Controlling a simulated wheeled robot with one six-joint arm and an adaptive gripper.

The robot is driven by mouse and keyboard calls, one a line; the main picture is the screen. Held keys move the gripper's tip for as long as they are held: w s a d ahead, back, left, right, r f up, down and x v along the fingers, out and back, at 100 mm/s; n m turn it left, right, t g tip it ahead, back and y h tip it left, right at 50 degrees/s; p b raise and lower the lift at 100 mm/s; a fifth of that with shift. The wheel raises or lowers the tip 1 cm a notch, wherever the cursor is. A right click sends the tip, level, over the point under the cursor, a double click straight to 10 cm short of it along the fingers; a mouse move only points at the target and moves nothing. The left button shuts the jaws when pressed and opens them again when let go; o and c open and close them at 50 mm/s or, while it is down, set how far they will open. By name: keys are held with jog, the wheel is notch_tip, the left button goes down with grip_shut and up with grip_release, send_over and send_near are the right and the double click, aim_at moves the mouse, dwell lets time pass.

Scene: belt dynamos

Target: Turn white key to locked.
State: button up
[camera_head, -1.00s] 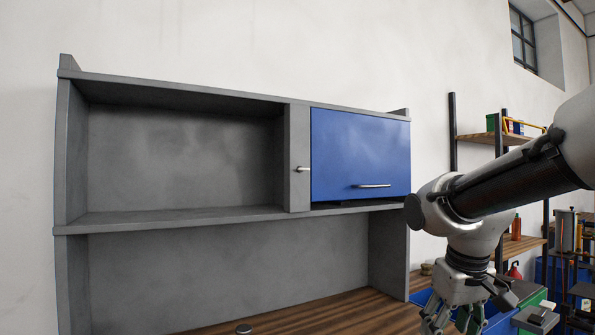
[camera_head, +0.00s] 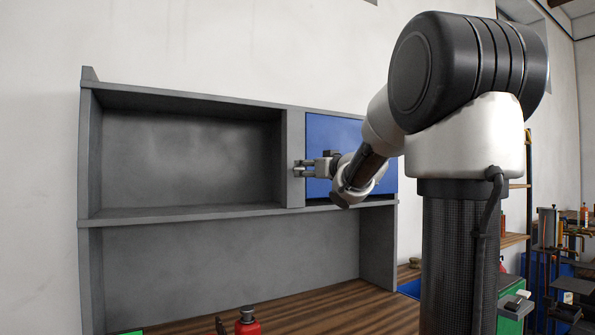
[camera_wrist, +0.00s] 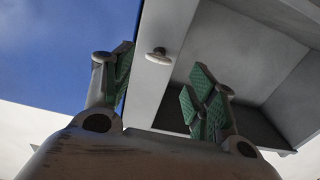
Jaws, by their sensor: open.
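The white key (camera_wrist: 158,55) is a small pale knob-like piece on the grey upright panel (camera_head: 296,130) beside the blue door (camera_head: 333,130). In the wrist view it sits beyond and between my open fingers, with its wide end roughly level and slightly tilted. My gripper (camera_wrist: 162,88) has green pads, one finger on the left and the other on the right, with nothing between them. In the head view my gripper (camera_head: 299,168) is in front of the panel and hides the key. I cannot tell whether any finger touches it.
An open grey shelf compartment (camera_head: 190,155) lies left of the panel. Below is a wooden worktop (camera_head: 300,310) with a red bottle (camera_head: 247,323) near the front. Shelves and tools stand at the far right. My arm covers part of the blue door.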

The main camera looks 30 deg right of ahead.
aim_at(301, 169)
jog(key=w, duration=0.5)
jog(key=shift+w, duration=0.4)
grip_shut()
